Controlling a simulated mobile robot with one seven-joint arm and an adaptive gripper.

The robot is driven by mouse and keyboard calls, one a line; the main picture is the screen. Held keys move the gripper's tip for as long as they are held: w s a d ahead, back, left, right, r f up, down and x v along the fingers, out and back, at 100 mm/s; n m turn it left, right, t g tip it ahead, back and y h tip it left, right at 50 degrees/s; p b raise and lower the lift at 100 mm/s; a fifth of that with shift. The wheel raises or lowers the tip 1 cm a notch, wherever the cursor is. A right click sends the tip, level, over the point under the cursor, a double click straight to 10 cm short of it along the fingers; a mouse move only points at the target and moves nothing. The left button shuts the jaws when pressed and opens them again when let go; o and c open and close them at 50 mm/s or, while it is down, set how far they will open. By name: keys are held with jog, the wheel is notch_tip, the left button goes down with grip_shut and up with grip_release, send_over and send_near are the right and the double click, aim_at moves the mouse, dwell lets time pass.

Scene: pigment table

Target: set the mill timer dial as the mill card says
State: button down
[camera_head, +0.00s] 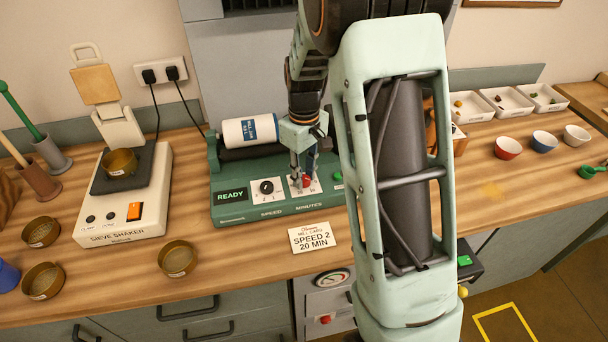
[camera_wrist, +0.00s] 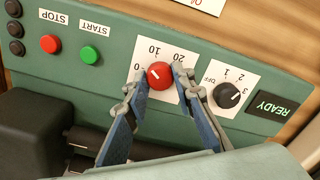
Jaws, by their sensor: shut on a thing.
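The green mill (camera_head: 225,170) stands on the bench with its READY display (camera_head: 231,195) lit. Its red minutes dial (camera_wrist: 160,75) sits on a white scale marked 0, 10 and 20. My gripper (camera_wrist: 161,78) is shut on this dial, with a fingertip on either side; it also shows over the dial in the head view (camera_head: 303,180). The dial has a small white mark, but I cannot read its setting surely. The mill card (camera_head: 312,237) lies in front of the mill and reads SPEED 2, 20 MIN.
The black speed dial (camera_wrist: 227,95) is close beside my finger. The green START button (camera_wrist: 89,55) and red STOP button (camera_wrist: 51,44) are on the dial's other side. A sieve shaker (camera_head: 125,205) and brass sieves stand at left; small bowls (camera_head: 507,147) stand at right.

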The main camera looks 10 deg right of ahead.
aim_at(304, 178)
jog(key=m, duration=0.4)
jog(key=shift+m, duration=0.3)
jog(key=m, duration=0.3)
jog(key=shift+m, duration=0.4)
jog(key=m, duration=0.4)
jog(key=shift+m+p, duration=0.4)
jog(key=shift+m, duration=1.8)
jog(key=c, duration=1.6)
grip_release()
notch_tip(304, 178, up, 12)
jog(key=shift+r, duration=0.1)
